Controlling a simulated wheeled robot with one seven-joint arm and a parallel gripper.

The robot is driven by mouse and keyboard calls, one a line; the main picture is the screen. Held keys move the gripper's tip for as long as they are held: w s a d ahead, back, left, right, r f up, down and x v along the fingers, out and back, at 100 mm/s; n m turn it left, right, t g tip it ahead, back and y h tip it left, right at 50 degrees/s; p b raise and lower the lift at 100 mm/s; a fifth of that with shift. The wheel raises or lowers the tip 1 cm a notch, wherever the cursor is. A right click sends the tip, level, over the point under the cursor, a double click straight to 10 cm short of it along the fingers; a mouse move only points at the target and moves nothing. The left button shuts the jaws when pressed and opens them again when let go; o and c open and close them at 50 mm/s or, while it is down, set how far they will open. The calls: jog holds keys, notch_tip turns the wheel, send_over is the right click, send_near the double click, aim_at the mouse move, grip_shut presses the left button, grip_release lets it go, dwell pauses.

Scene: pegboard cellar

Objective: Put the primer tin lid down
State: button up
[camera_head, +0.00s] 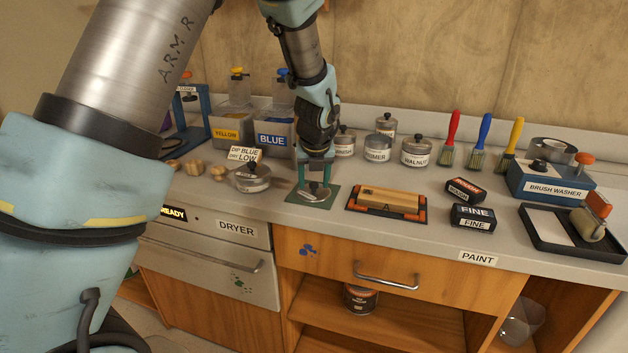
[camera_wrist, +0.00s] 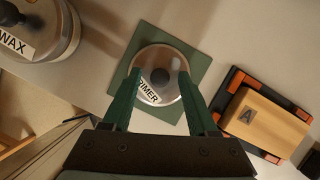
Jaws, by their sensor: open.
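The primer tin lid (camera_wrist: 159,88), a round silvery lid with a dark knob and a PRIMER label, lies flat on a green square mat (camera_wrist: 196,63). In the head view the lid (camera_head: 314,193) shows under my gripper (camera_head: 316,178), on the same mat (camera_head: 295,197). My gripper's green fingers (camera_wrist: 159,78) are open, one on either side of the lid, with gaps visible beside the knob. The PRIMER tin (camera_head: 379,153) stands farther back on the counter, with no knob visible on its top.
A wax tin (camera_head: 249,179) stands left of the mat. A wood block (camera_head: 390,199) marked A lies in a black and orange holder to the right. The WALNUT tin (camera_head: 416,154), yellow and blue tanks and brushes stand behind.

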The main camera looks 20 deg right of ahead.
jog(key=b+v, duration=0.1)
jog(key=v, duration=1.1)
jog(key=w+a+f+n+g+y, duration=0.1)
jog(key=a+f+n, duration=0.1)
jog(key=a+n, duration=0.7)
jog(key=w+a+f+n, duration=0.1)
jog(key=a+f+n, duration=0.1)
jog(key=a+n, duration=0.65)
jog(key=s+a+f+n, duration=0.2)
jog(key=s+a+n, duration=0.2)
jog(key=a+n, duration=0.4)
jog(key=s+a+f+n+g, duration=0.1)
jog(key=s+a+n, duration=0.3)
jog(key=a+n, duration=0.5)
jog(key=f+n, duration=0.1)
jog(key=n, duration=0.3)
jog(key=shift+a+g, duration=0.2)
jog(key=shift+g, duration=0.1)
